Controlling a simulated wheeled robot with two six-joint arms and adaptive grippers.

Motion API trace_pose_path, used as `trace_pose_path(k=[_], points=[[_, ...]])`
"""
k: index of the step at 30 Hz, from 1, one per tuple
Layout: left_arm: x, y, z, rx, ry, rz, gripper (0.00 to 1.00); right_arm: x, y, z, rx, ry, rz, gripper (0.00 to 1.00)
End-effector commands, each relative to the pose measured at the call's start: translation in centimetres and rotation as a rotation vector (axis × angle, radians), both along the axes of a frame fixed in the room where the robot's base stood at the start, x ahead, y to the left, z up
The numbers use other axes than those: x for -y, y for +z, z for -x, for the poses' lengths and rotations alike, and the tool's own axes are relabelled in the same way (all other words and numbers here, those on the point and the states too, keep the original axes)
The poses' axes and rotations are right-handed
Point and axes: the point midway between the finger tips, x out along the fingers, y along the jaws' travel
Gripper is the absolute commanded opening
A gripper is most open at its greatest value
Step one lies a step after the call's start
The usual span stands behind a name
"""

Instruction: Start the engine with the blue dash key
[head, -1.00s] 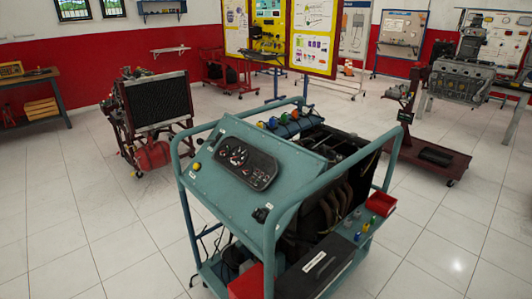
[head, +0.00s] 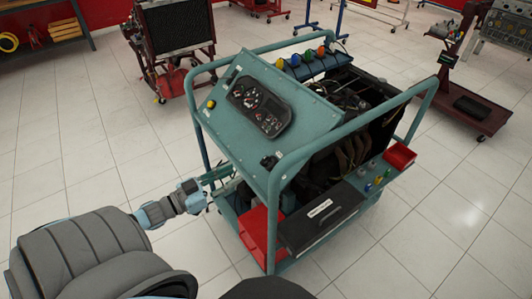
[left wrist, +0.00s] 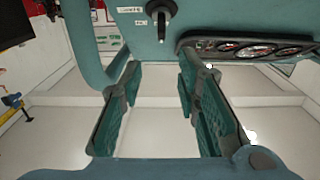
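The engine trainer has a teal dash panel (head: 225,118) with a black gauge cluster (head: 262,106). A black switch part (head: 268,161) sits at the panel's near right corner; a similar black part (left wrist: 161,18) shows beside the gauges in the left wrist view. I cannot tell which is the dash key. My left gripper (head: 218,182) is at the panel's lower left, open and empty in the left wrist view (left wrist: 160,100). My right gripper is out of view.
Teal frame tubes (head: 283,170) surround the panel. A red tray (head: 262,232) and a black box (head: 318,215) are at the trainer's near side. A yellow knob (head: 211,104) is on the panel's left. The floor (head: 90,170) on the left is clear.

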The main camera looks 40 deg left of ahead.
Motion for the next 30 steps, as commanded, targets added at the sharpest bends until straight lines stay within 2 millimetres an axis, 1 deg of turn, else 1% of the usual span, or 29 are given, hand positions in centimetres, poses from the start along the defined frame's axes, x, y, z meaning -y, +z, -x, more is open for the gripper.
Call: trace_pose_path(k=[1, 2, 6, 9, 13, 15, 18, 26, 30], points=[[0.3, -0.3, -1.1, 0.005, 0.001, 0.001, 0.30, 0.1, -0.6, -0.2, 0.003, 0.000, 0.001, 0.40], [0.5, -0.3, -1.8, 0.007, 0.002, 0.001, 0.30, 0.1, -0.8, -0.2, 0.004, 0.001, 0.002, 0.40], [1.7, -0.5, -5.9, 0.007, 0.003, 0.001, 0.30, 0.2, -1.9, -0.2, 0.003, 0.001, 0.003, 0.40], [2.5, -0.4, -8.5, 0.006, 0.004, -0.001, 0.30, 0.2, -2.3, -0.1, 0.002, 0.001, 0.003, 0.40], [3.2, -0.3, -10.9, 0.002, 0.006, 0.000, 0.30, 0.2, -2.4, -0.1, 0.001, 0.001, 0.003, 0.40], [3.5, -0.3, -11.7, 0.001, 0.005, -0.001, 0.30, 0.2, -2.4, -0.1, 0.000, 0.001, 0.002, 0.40], [3.7, -0.4, -12.3, -0.002, 0.004, -0.002, 0.30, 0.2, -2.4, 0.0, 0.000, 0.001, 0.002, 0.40], [3.7, -0.3, -12.4, -0.002, 0.004, -0.003, 0.30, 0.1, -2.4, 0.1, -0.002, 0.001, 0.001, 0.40], [3.7, -0.4, -12.4, -0.002, 0.004, -0.003, 0.08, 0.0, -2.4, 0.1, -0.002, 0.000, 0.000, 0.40]])
